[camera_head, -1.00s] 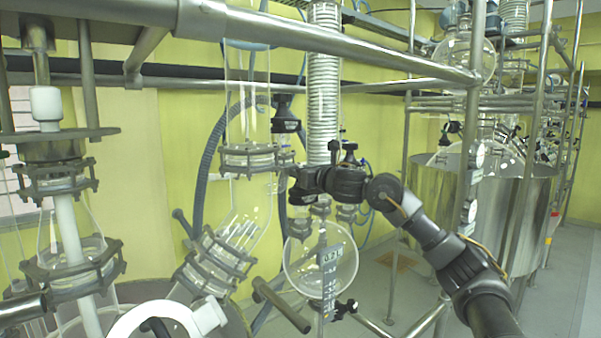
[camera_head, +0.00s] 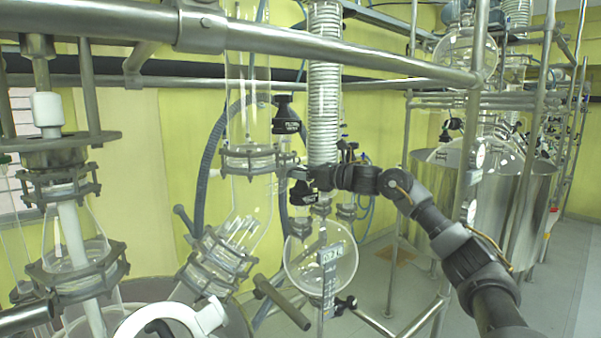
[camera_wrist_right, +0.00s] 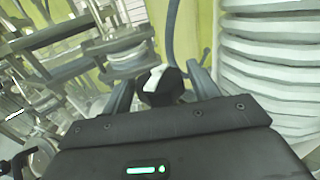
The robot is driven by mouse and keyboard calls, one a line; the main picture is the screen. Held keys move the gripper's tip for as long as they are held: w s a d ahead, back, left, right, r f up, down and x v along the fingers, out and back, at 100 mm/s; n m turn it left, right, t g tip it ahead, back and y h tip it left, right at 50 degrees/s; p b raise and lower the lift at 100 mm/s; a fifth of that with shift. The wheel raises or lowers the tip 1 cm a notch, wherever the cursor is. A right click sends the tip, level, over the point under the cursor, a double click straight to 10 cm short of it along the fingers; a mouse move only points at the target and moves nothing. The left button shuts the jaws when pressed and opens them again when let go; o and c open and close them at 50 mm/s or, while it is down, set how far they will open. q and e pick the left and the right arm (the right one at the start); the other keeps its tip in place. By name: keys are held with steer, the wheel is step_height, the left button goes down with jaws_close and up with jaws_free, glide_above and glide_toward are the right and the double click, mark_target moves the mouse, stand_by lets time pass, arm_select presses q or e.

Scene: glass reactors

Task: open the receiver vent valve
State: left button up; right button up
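The receiver is a round clear glass flask (camera_head: 305,268) below the coiled glass column in the head view. A black valve body (camera_head: 302,193) sits just above it, close under my right gripper (camera_head: 299,176), which partly covers this area. In the right wrist view, a black knob (camera_wrist_right: 162,88) with a white mark lies between the two fingers of my right gripper (camera_wrist_right: 160,80). The fingers are spread on either side of it; firm contact does not show. My left gripper is not in view.
Another black valve (camera_head: 286,118) hangs higher on the glass, and one (camera_head: 345,304) is below the flask. The ribbed coil column (camera_head: 324,85) stands close beside my gripper. A steel rail (camera_head: 330,45) crosses above. A steel vessel (camera_head: 510,205) stands at right.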

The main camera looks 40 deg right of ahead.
steer(key=shift+f+m+t+h+b, duration=0.2)
steer(key=shift+m+t+h+b, duration=0.1)
steer(key=shift+h+b, duration=0.3)
steer(key=m+h, duration=0.1)
steer(key=h, duration=0.2)
steer(key=shift+s+a+r+m+t+b, duration=0.1)
steer(key=shift+m+t+b, duration=0.2)
steer(key=shift+m+b, duration=0.1)
steer(key=m+h, duration=0.3)
steer(key=h, duration=0.1)
steer(key=shift+r, duration=0.15)
steer(key=shift+m+g+h+b, duration=0.4)
steer(key=shift+m+h, duration=1.1)
steer(key=shift+h, duration=1)
steer(key=shift+c, duration=0.4)
